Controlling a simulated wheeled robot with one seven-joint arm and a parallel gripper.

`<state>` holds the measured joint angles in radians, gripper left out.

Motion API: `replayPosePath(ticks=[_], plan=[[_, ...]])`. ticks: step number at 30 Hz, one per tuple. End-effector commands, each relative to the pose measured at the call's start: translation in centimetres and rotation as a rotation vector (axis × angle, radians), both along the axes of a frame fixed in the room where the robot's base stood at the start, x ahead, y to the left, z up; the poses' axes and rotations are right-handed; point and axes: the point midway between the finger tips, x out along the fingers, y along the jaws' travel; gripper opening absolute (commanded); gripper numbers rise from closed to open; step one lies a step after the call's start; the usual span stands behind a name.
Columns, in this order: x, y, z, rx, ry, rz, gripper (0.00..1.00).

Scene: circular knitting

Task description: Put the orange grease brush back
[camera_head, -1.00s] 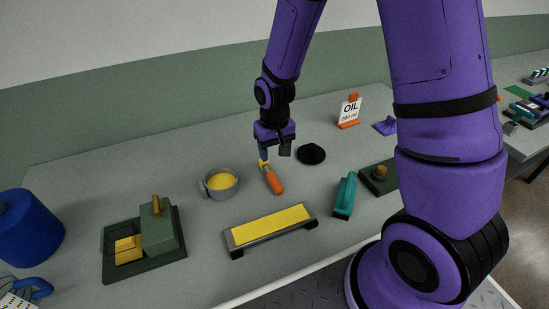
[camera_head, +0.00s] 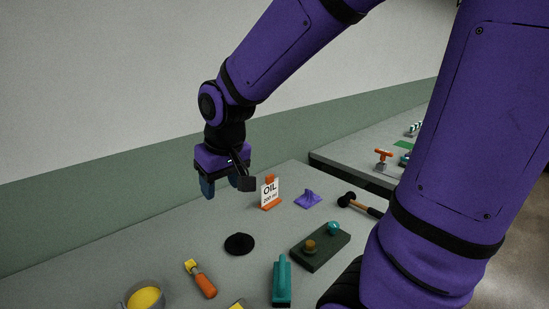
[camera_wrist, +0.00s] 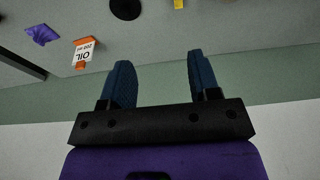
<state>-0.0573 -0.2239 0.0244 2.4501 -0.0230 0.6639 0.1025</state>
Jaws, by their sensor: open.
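The grease brush has an orange handle and a yellow head. In the head view the orange grease brush (camera_head: 203,283) lies on the grey table, near the grey pot of yellow grease (camera_head: 144,298), which is cut off at the bottom edge. My gripper (camera_head: 224,188) is open and empty, raised above the table's back part, up and to the right of the brush. In the wrist view its two blue fingers (camera_wrist: 161,75) are spread with nothing between them. A small yellow piece (camera_wrist: 179,4) at that view's top edge may be the brush head.
A second table (camera_head: 350,170) lies beyond.

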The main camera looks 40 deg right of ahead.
Motion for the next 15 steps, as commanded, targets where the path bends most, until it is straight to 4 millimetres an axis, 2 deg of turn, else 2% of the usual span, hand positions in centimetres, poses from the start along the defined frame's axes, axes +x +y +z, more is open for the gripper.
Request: replayPosePath(ticks=[1,6,15], plan=[[-1.1,-0.3,1.4,0.001,-0.027,-0.002,0.56],[-4.9,-1.2,4.9,0.001,-0.089,-0.003,0.56],[-11.3,-2.2,8.6,0.001,-0.184,0.001,0.56]])
